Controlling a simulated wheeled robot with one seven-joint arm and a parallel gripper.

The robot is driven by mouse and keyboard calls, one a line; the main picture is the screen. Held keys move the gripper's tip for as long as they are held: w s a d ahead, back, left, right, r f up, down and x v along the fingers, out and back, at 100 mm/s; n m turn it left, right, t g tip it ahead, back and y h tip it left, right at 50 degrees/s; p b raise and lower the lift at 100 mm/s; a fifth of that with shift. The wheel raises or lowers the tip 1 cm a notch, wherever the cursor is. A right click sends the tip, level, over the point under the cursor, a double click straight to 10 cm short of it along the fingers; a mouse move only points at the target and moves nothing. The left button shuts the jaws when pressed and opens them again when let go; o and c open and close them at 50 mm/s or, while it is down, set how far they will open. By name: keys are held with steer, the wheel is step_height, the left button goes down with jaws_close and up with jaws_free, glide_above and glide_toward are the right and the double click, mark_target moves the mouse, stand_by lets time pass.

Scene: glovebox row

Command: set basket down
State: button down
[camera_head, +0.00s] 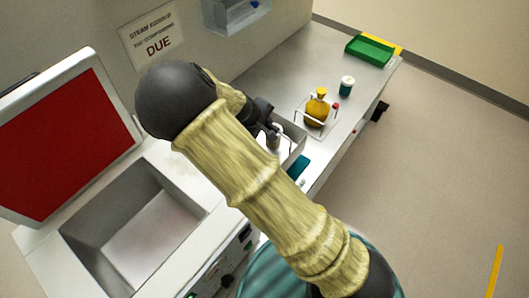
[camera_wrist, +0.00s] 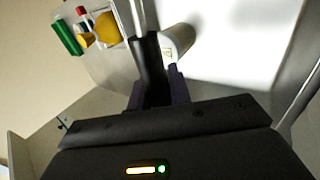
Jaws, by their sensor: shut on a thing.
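I cannot tell whether the basket's bottom touches the bench.
An amber flask (camera_head: 317,112) in a wire holder, a white-capped jar (camera_head: 346,86) and a green tray (camera_head: 369,50) stand along the bench (camera_head: 290,68). At left is an open chamber (camera_head: 135,228) with a raised red-faced lid (camera_head: 68,140). A teal item (camera_head: 299,166) lies near the bench edge.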

glide_above(268, 141)
steer(key=s+a, duration=0.1)
steer(key=shift+s+f+p, duration=0.1)
steer(key=shift+f+p, duration=0.3)
steer(key=shift+f, duration=1.85)
steer(key=shift+f+p, duration=0.5)
steer(key=shift+f, duration=1.6)
steer(key=c, duration=1.3)
jaws_free()
steer(key=shift+s, duration=0.1)
steer(key=shift+s+a+r, duration=0.25)
steer(key=shift+a+r, duration=0.05)
steer(key=shift+r, duration=0.2)
steer(key=b+v, duration=0.2)
steer(key=v, duration=0.8)
steer(key=shift+r+b, duration=0.35)
steer(key=shift+b, duration=0.05)
